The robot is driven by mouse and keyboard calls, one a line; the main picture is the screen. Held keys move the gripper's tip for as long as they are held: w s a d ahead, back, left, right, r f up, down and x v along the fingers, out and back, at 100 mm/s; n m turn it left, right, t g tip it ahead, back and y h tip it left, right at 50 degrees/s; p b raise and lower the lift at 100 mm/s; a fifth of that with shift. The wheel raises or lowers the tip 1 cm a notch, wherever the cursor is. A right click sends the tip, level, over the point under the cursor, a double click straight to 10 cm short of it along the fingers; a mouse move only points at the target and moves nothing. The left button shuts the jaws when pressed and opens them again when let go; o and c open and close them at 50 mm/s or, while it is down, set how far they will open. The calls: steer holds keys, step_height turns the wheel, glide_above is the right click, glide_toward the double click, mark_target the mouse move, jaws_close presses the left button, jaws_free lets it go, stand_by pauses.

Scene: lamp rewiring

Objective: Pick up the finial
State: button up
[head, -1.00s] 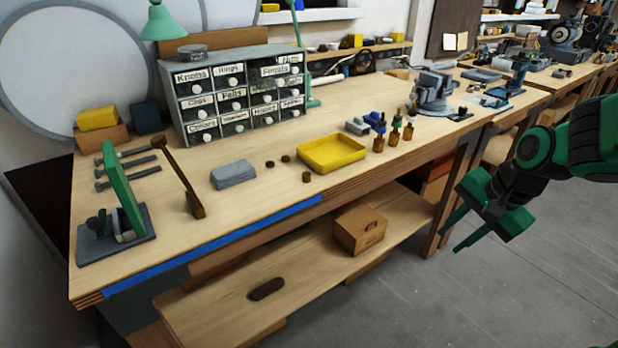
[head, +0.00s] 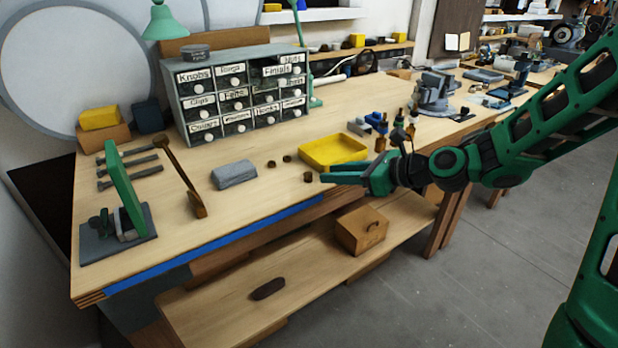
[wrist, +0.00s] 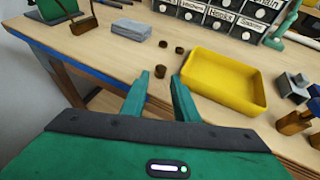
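Three small dark brown turned pieces lie on the bench left of the yellow tray; I cannot tell which is the finial. The nearest brown piece (head: 308,177) is by the bench's front edge, and it also shows in the wrist view (wrist: 160,71). The other two, a left piece (head: 271,164) and a right piece (head: 287,159), lie farther back. My gripper (head: 324,172) is open and empty, just right of the nearest piece in the head view. In the wrist view my gripper (wrist: 160,77) has its fingertips apart, with that piece ahead in the gap between them.
The yellow tray (head: 334,168) stands close behind and beside my fingers. A grey block (head: 234,174) lies to the left. A labelled drawer cabinet (head: 243,95) stands at the back. Blue tape (head: 215,252) runs along the front edge.

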mark_target(312, 175)
steer(key=shift+f+x, duration=0.2)
steer(key=shift+x, duration=3.4)
steer(key=shift+w+d, duration=0.1)
steer(key=shift+d, duration=0.1)
jaws_close()
